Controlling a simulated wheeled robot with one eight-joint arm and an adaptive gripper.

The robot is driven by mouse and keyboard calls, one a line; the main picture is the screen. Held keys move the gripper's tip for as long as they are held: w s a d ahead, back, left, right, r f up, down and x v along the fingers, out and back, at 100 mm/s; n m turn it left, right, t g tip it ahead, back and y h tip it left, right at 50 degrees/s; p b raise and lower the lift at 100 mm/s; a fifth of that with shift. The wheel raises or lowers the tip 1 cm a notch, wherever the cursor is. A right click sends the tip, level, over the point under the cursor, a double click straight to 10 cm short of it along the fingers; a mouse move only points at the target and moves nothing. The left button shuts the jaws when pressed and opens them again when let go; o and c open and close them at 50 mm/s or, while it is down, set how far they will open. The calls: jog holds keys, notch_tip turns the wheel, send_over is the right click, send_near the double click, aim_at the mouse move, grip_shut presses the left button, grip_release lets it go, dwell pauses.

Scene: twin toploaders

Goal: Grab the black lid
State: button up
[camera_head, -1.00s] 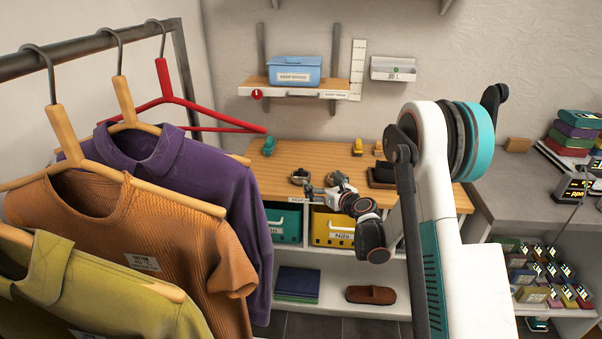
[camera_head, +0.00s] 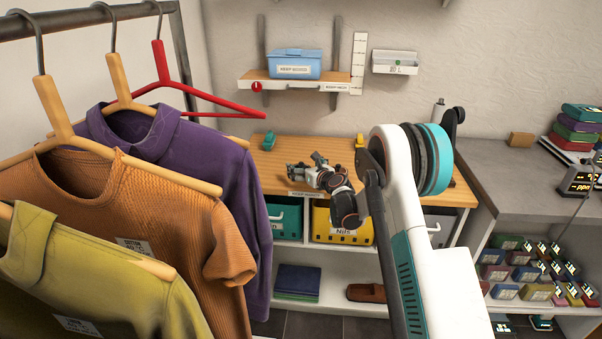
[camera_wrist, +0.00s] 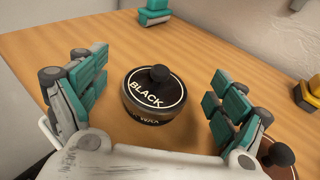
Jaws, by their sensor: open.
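The black lid (camera_wrist: 143,92) is round, with a dark knob on top and the white word BLACK. It sits on a round tin (camera_wrist: 150,119) on the wooden tabletop in the wrist view. My gripper (camera_wrist: 160,64) is open, with one teal-padded finger on each side of the tin and visible gaps to both. In the head view my gripper (camera_head: 299,172) is low over the wooden table, and the tin is hidden there.
A second dark knobbed lid (camera_wrist: 279,156) is partly visible beside my right finger. A teal object (camera_wrist: 154,15) stands beyond the tin and a yellow one (camera_wrist: 309,95) at the right edge. Clothes on a rack (camera_head: 130,215) fill the left of the head view.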

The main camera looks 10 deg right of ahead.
jog(key=shift+w+a+f, duration=0.1)
jog(key=shift+w, duration=0.3)
jog(key=c, duration=1)
jog(key=shift+o, duration=0.2)
